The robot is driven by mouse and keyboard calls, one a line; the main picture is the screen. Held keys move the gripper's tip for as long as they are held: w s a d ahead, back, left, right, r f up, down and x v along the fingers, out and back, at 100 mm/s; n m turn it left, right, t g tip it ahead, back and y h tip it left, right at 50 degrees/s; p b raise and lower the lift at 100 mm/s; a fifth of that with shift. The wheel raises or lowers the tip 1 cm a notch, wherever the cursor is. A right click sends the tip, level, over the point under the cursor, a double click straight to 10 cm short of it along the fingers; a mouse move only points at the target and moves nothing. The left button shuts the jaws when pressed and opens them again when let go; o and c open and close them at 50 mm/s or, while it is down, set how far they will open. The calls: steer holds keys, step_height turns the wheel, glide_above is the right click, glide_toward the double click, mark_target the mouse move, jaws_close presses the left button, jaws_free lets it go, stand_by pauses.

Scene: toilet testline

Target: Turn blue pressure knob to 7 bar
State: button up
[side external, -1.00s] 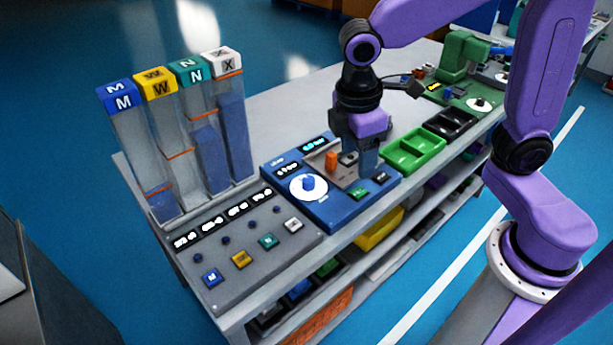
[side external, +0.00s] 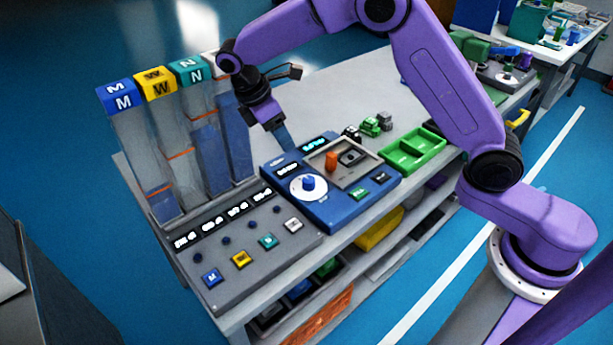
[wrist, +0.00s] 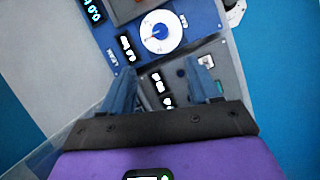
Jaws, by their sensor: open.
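The blue pressure knob (side external: 308,183) sits on a round white dial on the blue control panel (side external: 335,212). In the wrist view the white dial (wrist: 160,32) shows near the top, with a small red mark; its scale is too small to read. My gripper (side external: 287,145) is above the back left edge of the blue panel, apart from the knob. In the wrist view my open, empty fingers (wrist: 163,88) are spread over the edge of the neighbouring grey panel, with the dial beyond them.
A grey panel (side external: 250,250) with coloured buttons lies left of the blue panel. Tall clear columns with M, W, N and X caps (side external: 158,84) stand close behind and left of my gripper. An orange part (side external: 331,160) sits on the blue panel. A green tray (side external: 414,150) stands to the right.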

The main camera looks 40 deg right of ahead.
mark_target(308, 179)
steer(key=x, duration=1.7)
steer(key=c, duration=1)
